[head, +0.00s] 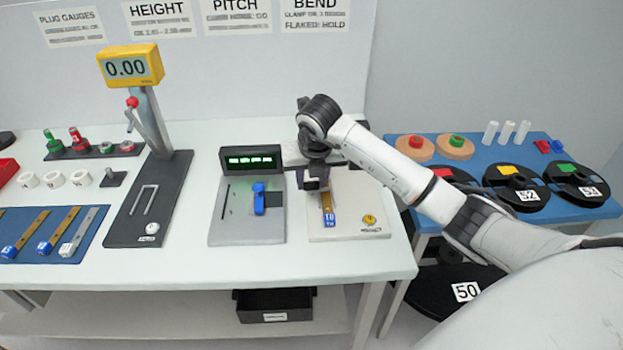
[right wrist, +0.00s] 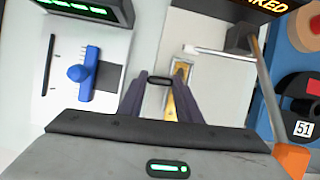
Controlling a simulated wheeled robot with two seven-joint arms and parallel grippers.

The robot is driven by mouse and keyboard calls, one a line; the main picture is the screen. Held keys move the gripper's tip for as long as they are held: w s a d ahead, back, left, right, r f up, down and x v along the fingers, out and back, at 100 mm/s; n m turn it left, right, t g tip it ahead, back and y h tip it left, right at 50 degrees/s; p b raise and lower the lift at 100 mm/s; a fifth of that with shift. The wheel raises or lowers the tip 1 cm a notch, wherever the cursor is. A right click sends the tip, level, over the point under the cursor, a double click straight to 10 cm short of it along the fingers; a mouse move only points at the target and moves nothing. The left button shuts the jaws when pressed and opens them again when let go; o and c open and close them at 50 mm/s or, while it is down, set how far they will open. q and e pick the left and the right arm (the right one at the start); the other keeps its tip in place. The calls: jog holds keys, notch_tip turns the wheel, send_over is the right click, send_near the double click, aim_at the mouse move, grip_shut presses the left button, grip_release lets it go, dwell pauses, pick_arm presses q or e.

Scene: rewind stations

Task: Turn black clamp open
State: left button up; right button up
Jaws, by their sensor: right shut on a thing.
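My right gripper (head: 316,184) reaches down over the white bend station plate (head: 352,230) and hides much of its back part. In the right wrist view, its two dark fingers (right wrist: 160,82) are closed about a small black piece, which I take to be the black clamp (right wrist: 159,80); its turn angle is hard to tell. A brass strip (head: 327,203) with a blue labelled end lies on the plate just in front of the gripper. It also shows beside the right finger in the right wrist view (right wrist: 180,72). My left gripper is not in view.
Left of the plate stands a grey station with a blue slider (head: 259,199) and a green-lit display (head: 251,160). A yellow round piece (head: 369,220) sits at the plate's front right. Numbered black spools (head: 516,190) stand on the blue table at right.

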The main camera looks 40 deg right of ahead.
jog(key=n+b, duration=0.1)
jog(key=n+y, duration=0.1)
jog(key=n, duration=0.1)
jog(key=n+b, duration=0.1)
jog(key=shift+d+f+n+t+y+b, duration=0.1)
jog(key=shift+d+n+t+y+b, duration=0.15)
jog(key=shift+n+t+y+b, duration=0.1)
jog(key=n+y+b, duration=0.1)
jog(key=n, duration=0.1)
jog(key=n+b, duration=0.1)
jog(key=n, duration=0.1)
jog(key=shift+d+n+y, duration=0.15)
jog(key=shift+n+y, duration=0.1)
jog(key=shift+y, duration=0.1)
jog(key=n+g+y, duration=0.1)
jog(key=n, duration=0.2)
jog(key=shift+w+d+n+b, duration=0.1)
jog(key=shift+n+b, duration=0.2)
jog(key=shift+b, duration=0.1)
jog(key=n, duration=0.2)
jog(key=n+g+y, duration=0.1)
jog(key=n, duration=0.1)
jog(key=shift+w+r+b, duration=0.1)
jog(key=shift+r+b, duration=0.1)
jog(key=shift+b, duration=0.1)
jog(key=shift+n+y, duration=0.3)
jog(key=o, duration=1)
jog(key=shift+o, duration=0.2)
